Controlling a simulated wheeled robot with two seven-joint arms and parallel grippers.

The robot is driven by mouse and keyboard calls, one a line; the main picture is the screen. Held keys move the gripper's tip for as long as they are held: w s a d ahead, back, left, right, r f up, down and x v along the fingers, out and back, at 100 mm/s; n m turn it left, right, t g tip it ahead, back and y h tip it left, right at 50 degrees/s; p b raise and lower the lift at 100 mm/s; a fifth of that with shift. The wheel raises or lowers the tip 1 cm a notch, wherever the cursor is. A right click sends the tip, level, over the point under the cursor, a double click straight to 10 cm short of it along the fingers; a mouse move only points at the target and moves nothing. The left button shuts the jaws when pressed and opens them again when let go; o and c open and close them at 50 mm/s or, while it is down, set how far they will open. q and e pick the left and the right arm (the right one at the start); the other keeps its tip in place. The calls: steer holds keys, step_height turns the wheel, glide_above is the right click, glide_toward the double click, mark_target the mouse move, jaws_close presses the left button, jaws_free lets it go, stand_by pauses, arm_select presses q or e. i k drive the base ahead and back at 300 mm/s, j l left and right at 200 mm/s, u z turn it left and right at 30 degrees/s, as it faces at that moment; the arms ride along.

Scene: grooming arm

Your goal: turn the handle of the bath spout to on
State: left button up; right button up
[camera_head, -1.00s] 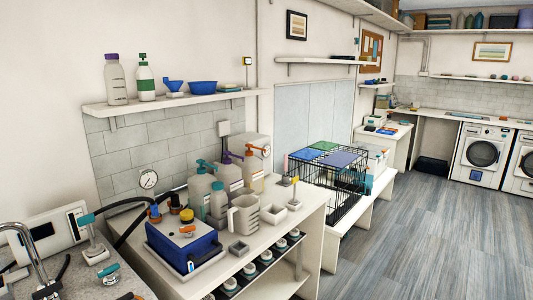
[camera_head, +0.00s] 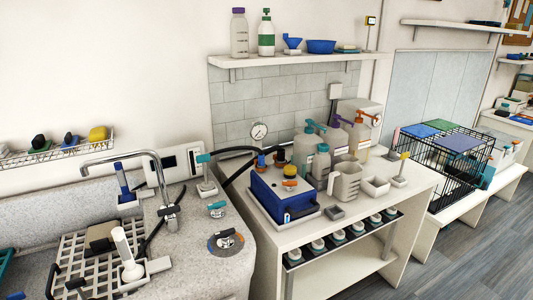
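The bath spout (camera_head: 124,156) is a chrome gooseneck at the left. It rises from the grey tub's ledge and arches left, its mouth over the tub. A small dark piece (camera_head: 169,211) sits low on its upright; I cannot tell whether this is its handle or which way it is set. A teal-topped control (camera_head: 217,208) stands behind the dial. Neither of my grippers shows in this view.
The tub holds a white grate (camera_head: 78,250) with a brush-like item and a tan block. A black hose (camera_head: 150,238) runs beside the spout. A blue box (camera_head: 284,196) stands on the white bench to the right. A wire rack (camera_head: 55,150) hangs on the wall.

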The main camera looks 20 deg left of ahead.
mark_target(169, 212)
steer(key=u, duration=1.4)
steer(key=j+u, duration=0.1)
steer(key=j, duration=0.15)
steer(key=i+j, duration=0.1)
steer(key=j, duration=0.15)
steer(key=j+u, duration=0.05)
